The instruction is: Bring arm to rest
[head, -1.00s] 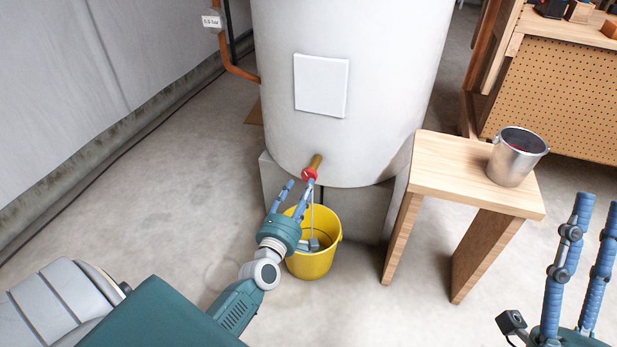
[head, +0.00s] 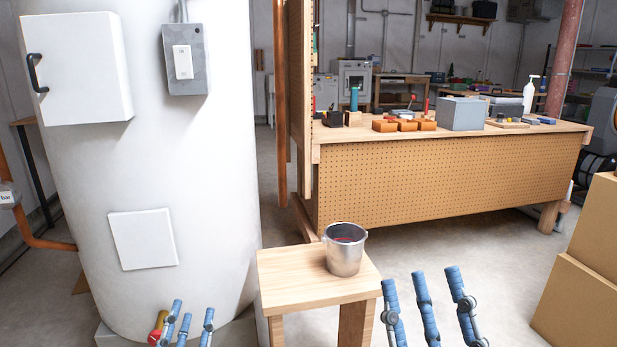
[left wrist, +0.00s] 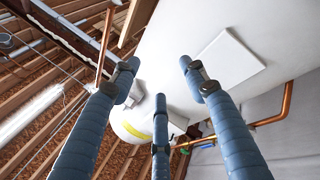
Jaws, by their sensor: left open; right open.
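My left gripper (head: 184,325) shows only its blue fingers at the bottom of the head view, beside the red-and-brass tap (head: 157,328) low on the white tank (head: 145,180). Its fingers are spread with nothing between them. In the left wrist view, the open left gripper (left wrist: 158,90) points up along the tank, with the pale square panel (left wrist: 229,58) beyond its fingers. My right gripper (head: 430,300) is open and empty at the bottom right of the head view, right of the small wooden table. Both arms behind the fingers are out of the head view.
The small wooden table (head: 290,280) holds a metal bucket (head: 344,256) with something red inside. A workbench (head: 440,180) with tools and boxes stands behind. Cardboard boxes (head: 580,270) stand at the right. Floor between workbench and boxes is clear.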

